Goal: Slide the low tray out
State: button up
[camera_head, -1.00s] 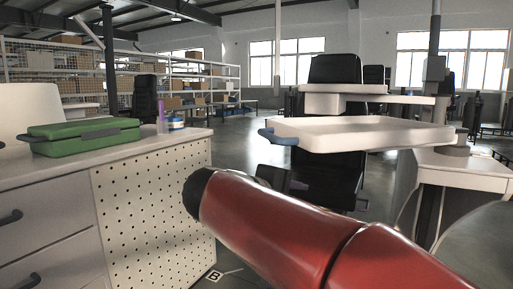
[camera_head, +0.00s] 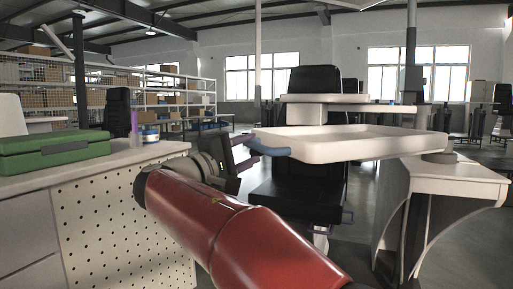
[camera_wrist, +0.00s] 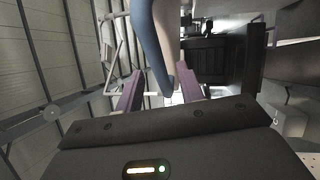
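The low tray (camera_head: 345,151) is a wide white tray with a raised rim, level, in the right half of the head view. Its blue handle (camera_head: 270,143) sticks out from the left end. My gripper (camera_head: 252,151) is at the handle's left side, with purple fingers pointing toward it. In the wrist view the fingers (camera_wrist: 158,92) are apart, and the blue handle (camera_wrist: 150,50) reaches into the space between them, closer to the right finger. The white tray edge (camera_wrist: 168,40) runs beside the handle. I cannot tell whether a finger touches the handle.
A smaller white upper tray (camera_head: 335,99) sits above the low tray, near a grey column (camera_head: 411,60). A black chair (camera_head: 300,195) stands behind and below. A white counter (camera_head: 95,165) with a green case (camera_head: 55,150) is at left. A white desk (camera_head: 455,178) is at right.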

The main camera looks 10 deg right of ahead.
jog(key=shift+x, duration=1.45)
grip_shut()
